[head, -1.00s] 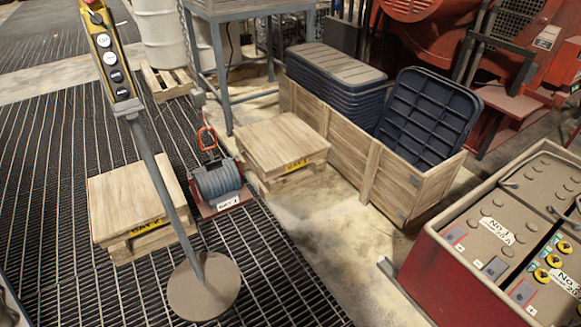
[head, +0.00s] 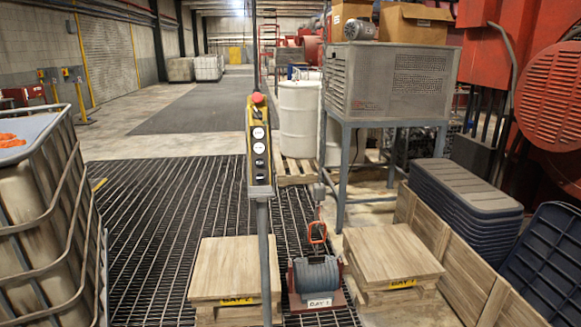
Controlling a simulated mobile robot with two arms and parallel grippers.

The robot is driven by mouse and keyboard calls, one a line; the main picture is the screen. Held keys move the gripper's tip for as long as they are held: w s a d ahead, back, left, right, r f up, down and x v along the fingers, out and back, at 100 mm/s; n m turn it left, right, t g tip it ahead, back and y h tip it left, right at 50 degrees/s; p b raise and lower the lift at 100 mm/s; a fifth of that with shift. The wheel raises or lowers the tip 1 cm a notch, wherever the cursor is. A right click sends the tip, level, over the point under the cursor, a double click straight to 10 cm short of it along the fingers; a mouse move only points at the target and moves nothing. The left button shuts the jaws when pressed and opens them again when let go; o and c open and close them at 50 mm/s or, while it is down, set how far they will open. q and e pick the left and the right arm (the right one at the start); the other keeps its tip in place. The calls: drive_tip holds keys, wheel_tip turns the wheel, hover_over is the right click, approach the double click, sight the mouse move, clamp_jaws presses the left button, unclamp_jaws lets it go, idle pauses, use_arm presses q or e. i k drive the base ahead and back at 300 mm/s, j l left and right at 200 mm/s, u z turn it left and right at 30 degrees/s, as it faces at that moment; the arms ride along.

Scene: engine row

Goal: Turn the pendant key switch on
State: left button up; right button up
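The pendant (head: 259,146) is a yellow control box with a black face, upright on a grey pole (head: 264,255) near the middle of the head view. It has a red mushroom button (head: 258,98) on top and several round white and dark controls down its front. The lowest dark control is too small to tell whether it is the key switch or how it is turned. Neither of my grippers is in view.
A caged tank (head: 40,220) stands close on the left. Wooden pallets (head: 228,268) flank a grey winch (head: 318,272) behind the pole. A wooden crate (head: 470,270) with dark lids is at right. Open grating (head: 140,215) lies left of the pendant.

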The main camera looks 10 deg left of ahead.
sight(257, 114)
drive_tip(key=i, duration=0.1)
drive_tip(key=i+u, duration=0.1)
drive_tip(key=u, duration=0.25)
drive_tip(key=i+u, duration=0.15)
drive_tip(key=u, duration=0.2)
drive_tip(key=i+l+u, duration=0.1)
drive_tip(key=u, duration=0.2)
